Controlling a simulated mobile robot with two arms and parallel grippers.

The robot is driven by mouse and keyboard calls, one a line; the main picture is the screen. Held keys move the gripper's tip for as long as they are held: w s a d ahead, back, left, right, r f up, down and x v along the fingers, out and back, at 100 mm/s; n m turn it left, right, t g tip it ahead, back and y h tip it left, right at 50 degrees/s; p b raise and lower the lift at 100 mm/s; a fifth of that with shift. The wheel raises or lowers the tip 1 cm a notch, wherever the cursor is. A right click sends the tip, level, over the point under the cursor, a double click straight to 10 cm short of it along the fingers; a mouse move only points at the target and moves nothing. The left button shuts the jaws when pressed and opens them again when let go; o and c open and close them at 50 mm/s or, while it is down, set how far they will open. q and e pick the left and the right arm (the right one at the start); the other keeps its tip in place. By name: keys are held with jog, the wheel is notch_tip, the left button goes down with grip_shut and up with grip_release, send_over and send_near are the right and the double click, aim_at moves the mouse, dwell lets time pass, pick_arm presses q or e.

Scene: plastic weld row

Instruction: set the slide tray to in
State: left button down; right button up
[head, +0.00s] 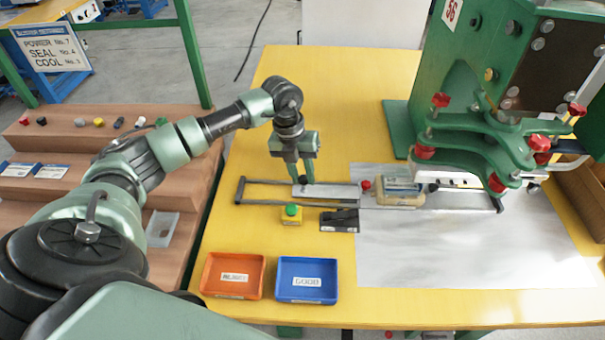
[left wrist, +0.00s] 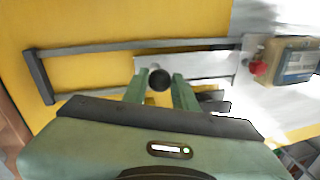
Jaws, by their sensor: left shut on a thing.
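The slide tray (head: 335,193) is a pale metal plate between two dark rails on the yellow table. It also shows in the left wrist view (left wrist: 205,65). A black knob (left wrist: 160,79) stands on the plate. My left gripper (head: 304,180) points down at the plate, and its fingers are shut on this knob, one on each side. A tan block with a clear-topped piece (head: 400,191) sits at the right of the plate, just left of the green press (head: 480,140). A small red knob (head: 366,185) stands beside the block. My right gripper is not in view.
A yellow box with a green button (head: 292,214) and a black device (head: 339,220) lie in front of the rails. An orange bin (head: 233,276) and a blue bin (head: 306,280) stand at the front edge. The rail frame's left end (head: 240,190) is empty.

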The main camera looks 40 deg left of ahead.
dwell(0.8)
pick_arm(q)
jog(key=b, duration=0.1)
send_over(351, 192)
jog(key=shift+w+d, duration=0.1)
jog(key=shift+w, duration=0.05)
jog(key=shift+r, duration=0.1)
jog(key=c, duration=1.1)
grip_release()
jog(key=r, duration=0.2)
jog(key=a+r, duration=0.1)
jog(key=r, duration=0.2)
jog(key=r+b, duration=0.1)
jog(key=r, duration=0.1)
jog(key=shift+s+a+r, duration=0.25)
jog(key=shift+s+r, duration=0.05)
jog(key=shift+s, duration=0.05)
